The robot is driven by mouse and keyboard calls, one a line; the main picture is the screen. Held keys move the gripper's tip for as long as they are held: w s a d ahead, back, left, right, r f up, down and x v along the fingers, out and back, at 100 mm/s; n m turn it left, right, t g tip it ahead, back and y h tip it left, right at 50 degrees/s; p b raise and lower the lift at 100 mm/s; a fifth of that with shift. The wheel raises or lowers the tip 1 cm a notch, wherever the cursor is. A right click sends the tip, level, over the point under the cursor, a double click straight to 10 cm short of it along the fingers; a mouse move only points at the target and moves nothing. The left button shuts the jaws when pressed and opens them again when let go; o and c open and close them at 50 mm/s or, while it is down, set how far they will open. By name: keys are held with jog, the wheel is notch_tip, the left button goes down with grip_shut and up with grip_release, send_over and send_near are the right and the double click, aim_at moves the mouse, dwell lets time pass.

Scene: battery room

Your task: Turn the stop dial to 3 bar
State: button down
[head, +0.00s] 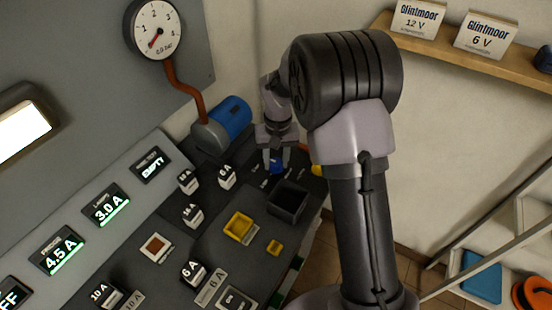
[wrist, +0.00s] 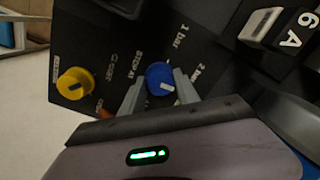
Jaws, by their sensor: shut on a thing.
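The blue stop dial (wrist: 158,76) sits on the dark panel beside the printed words "STOP AT". Its white mark points to the lower right in the wrist view. The labels "1 bar" and "2 bar" show to its right; I cannot see a "3 bar" label. My gripper (wrist: 158,88) is shut on the dial, one finger on each side. In the head view the dial (head: 277,168) shows small and partly hidden under my gripper (head: 275,163). The round gauge (head: 154,29) has its red needle at the lower left and reads 0.0 bar.
A yellow dial (wrist: 75,84) is on the same panel, left of the blue one. A blue cylinder (head: 228,118) with a red hose stands behind, close to my gripper. Fuse blocks, a dark open bin (head: 288,203) and a yellow tray (head: 238,227) are nearby on the panel.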

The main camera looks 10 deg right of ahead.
aim_at(277, 163)
jog(key=m, duration=0.6)
jog(key=shift+m, duration=0.4)
dwell(0.4)
jog(key=c, duration=0.9)
grip_release()
notch_tip(277, 163, up, 18)
jog(key=p, duration=0.7)
jog(key=shift+s+d+f, duration=0.2)
jog(key=shift+f, duration=0.05)
